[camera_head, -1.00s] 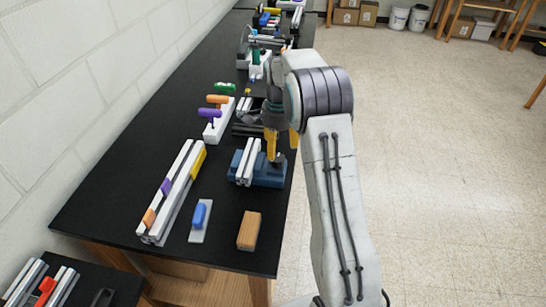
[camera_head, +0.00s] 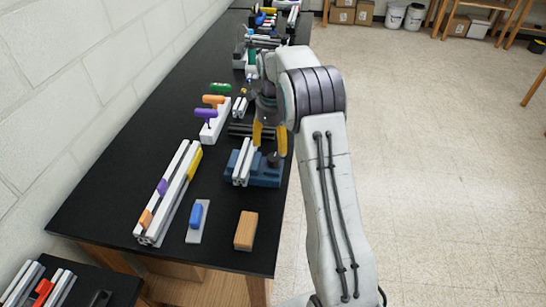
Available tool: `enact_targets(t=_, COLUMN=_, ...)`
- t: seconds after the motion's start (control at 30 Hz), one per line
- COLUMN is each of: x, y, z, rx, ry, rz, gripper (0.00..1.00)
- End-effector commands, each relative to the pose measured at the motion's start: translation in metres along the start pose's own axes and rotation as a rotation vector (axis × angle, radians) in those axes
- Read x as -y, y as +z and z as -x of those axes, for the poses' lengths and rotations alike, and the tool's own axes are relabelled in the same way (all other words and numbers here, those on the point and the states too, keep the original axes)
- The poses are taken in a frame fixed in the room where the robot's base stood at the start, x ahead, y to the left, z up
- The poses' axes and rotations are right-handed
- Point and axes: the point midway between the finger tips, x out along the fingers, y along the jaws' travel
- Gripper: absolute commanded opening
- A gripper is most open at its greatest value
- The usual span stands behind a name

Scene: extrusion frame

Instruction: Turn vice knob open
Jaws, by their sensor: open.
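The blue vice (camera_head: 266,179) sits near the right edge of the black bench, with pale aluminium extrusion (camera_head: 242,162) in it on the left. Its dark knob (camera_head: 273,160) shows on the right side of the vice. My gripper (camera_head: 269,150) has yellow fingers pointing down, with a gap between them. The fingertips are just above and behind the knob. The right fingertip is close to the knob in the picture; I cannot tell whether they touch. How far the vice is opened is too small to tell.
A wooden block (camera_head: 246,231), a blue-handled tool (camera_head: 197,219) and long extrusions (camera_head: 168,193) lie in front and to the left. A white rack (camera_head: 213,122) with coloured handles stands behind left. The bench's right edge runs beside the vice.

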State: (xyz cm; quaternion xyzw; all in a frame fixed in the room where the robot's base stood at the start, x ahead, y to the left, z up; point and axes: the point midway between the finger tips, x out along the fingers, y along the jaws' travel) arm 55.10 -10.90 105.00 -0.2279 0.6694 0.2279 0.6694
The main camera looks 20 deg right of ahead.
Motion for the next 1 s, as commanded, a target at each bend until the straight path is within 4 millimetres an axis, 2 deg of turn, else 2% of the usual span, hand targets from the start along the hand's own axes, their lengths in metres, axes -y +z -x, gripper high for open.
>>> enact_targets(t=0.3, x=-0.001, y=-0.001, z=-0.039, rx=-0.003, ry=0.003, rz=0.0, gripper=0.66)
enact_targets(t=0.5, x=0.0, y=0.0, z=-0.058, rx=-0.002, ry=0.002, rz=0.001, gripper=0.66)
enact_targets(t=0.7, x=0.0, y=0.0, z=-0.065, rx=0.0, ry=0.0, rz=0.001, gripper=0.66)
enact_targets(t=1.0, x=0.0, y=0.0, z=-0.066, rx=0.0, ry=0.0, rz=0.002, gripper=0.67)
